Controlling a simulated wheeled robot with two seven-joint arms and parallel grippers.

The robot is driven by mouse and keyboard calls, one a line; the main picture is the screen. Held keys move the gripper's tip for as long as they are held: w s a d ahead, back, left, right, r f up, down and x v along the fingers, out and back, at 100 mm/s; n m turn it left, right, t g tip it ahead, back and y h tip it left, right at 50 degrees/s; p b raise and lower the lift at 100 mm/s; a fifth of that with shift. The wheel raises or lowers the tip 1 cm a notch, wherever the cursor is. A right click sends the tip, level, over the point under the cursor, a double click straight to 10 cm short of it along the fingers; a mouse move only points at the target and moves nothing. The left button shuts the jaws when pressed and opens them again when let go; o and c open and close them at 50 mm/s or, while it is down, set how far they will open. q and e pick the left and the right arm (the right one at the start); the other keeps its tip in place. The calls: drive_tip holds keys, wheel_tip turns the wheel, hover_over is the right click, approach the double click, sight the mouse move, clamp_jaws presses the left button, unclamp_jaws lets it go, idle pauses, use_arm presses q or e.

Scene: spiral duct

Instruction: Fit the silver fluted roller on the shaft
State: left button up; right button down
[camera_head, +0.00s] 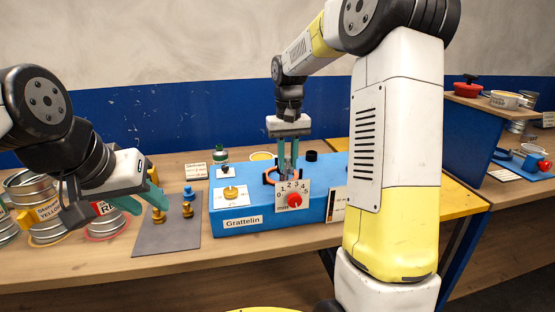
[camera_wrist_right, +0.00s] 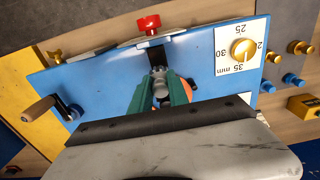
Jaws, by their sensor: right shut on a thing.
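My right gripper (camera_head: 288,160) points down over the blue machine marked "Grattelin" (camera_head: 240,227). It also shows in the right wrist view (camera_wrist_right: 162,92), its green fingers shut on a small grey fluted piece, which looks like the silver roller (camera_wrist_right: 159,75). The roller is at the machine's top, by an orange ring (camera_wrist_right: 178,84). The shaft is hidden, and I cannot tell whether the roller is around it. My left gripper (camera_head: 142,202) is open and empty, left of the machine near the grey mat.
Brass and blue rollers (camera_head: 187,208) stand on a dark grey mat (camera_head: 165,238). A red knob and dial (camera_head: 294,199) are on the machine's front. A brass dial (camera_wrist_right: 242,49) and a crank handle (camera_wrist_right: 40,108) flank the work spot. Cans (camera_head: 45,215) stand at the left.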

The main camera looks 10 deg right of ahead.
drive_tip(key=shift+f, duration=1.5)
idle(2.5)
drive_tip(key=c, duration=0.9)
unclamp_jaws()
drive_tip(key=shift+o, duration=0.2)
drive_tip(key=shift+r, duration=0.1)
drive_tip(key=shift+r, duration=3.95)
